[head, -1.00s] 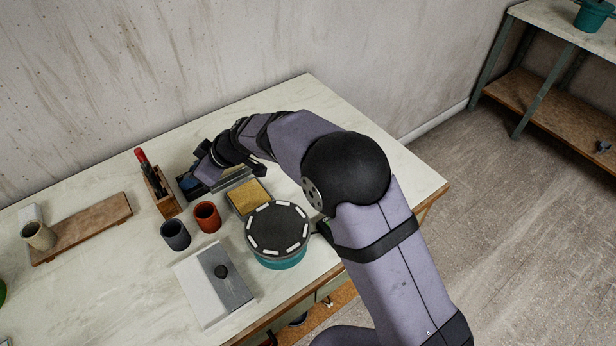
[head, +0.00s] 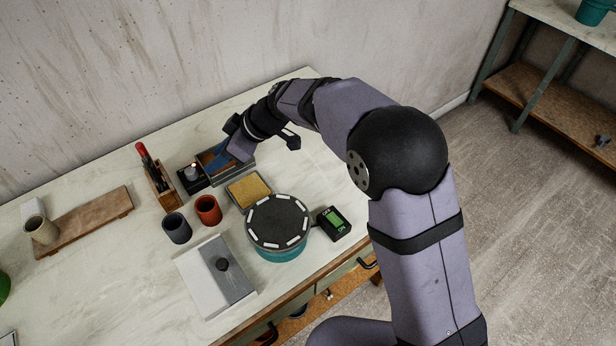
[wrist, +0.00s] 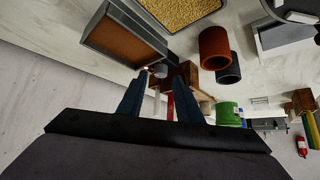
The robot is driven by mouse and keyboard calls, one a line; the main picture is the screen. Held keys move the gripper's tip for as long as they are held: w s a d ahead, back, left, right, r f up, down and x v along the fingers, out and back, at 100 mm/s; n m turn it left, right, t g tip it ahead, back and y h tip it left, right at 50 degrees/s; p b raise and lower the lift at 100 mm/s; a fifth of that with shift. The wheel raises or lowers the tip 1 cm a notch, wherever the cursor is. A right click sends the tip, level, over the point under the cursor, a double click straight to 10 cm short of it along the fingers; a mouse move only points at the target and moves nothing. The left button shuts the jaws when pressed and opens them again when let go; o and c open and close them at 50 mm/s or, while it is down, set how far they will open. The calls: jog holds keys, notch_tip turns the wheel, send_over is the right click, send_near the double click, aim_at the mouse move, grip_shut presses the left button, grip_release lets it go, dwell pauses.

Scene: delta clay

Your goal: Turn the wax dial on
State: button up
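A small black box with a grey knob, which looks like the wax dial (head: 190,177), stands on the bench beside the left end of a grey tray with a brown inside (head: 240,172). In the wrist view the grey knob (wrist: 160,70) shows just beyond and between my fingertips. My gripper (head: 214,161) is above the tray, to the right of the dial and apart from it. In the wrist view my gripper (wrist: 161,78) has its two blue fingers spread, with nothing held. The dial's markings are too small to read.
A wooden tool block (head: 160,190) stands left of the dial. Grey (head: 177,229) and red (head: 208,210) cups, a yellow-grained tray (head: 248,192) and a round turntable (head: 278,222) stand in front. A black switch box with a green face (head: 333,222) sits right of the turntable.

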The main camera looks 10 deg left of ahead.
aim_at(191, 171)
jog(key=s+d+m+h+p, duration=0.2)
jog(key=d+m+h, duration=0.2)
jog(key=d, duration=1.7)
jog(key=shift+s+m+t, duration=0.2)
jog(key=shift+m+t, duration=0.2)
jog(key=shift+m, duration=1.2)
jog(key=a+n+y, duration=0.1)
jog(key=a, duration=0.3)
jog(key=w+a+n, duration=0.1)
jog(key=a+n, duration=0.1)
jog(key=a, duration=0.3)
jog(key=w+a+n+y, duration=0.1)
jog(key=a, duration=0.3)
jog(key=shift+w+a+f+n+y, duration=0.1)
jog(key=shift+w+a+n+y, duration=0.1)
jog(key=shift+a+n+y, duration=0.1)
jog(key=shift+s+a+f+n+g+y+p, duration=0.15)
jog(key=shift+a+f+n+y+p, duration=0.4)
jog(key=shift+a, duration=1.95)
jog(key=shift+w+a+f+n+g+y+p, duration=0.1)
jog(key=shift+a+f+n+p, duration=0.3)
jog(key=shift+a+f, duration=1.4)
jog(key=shift+s+a+f+n+g+y+p, duration=0.25)
jog(key=shift+a+n, duration=0.4)
jog(key=shift+a, duration=2.5)
jog(key=shift+w+r, duration=0.15)
jog(key=shift+w, duration=0.05)
jog(key=c, duration=0.8)
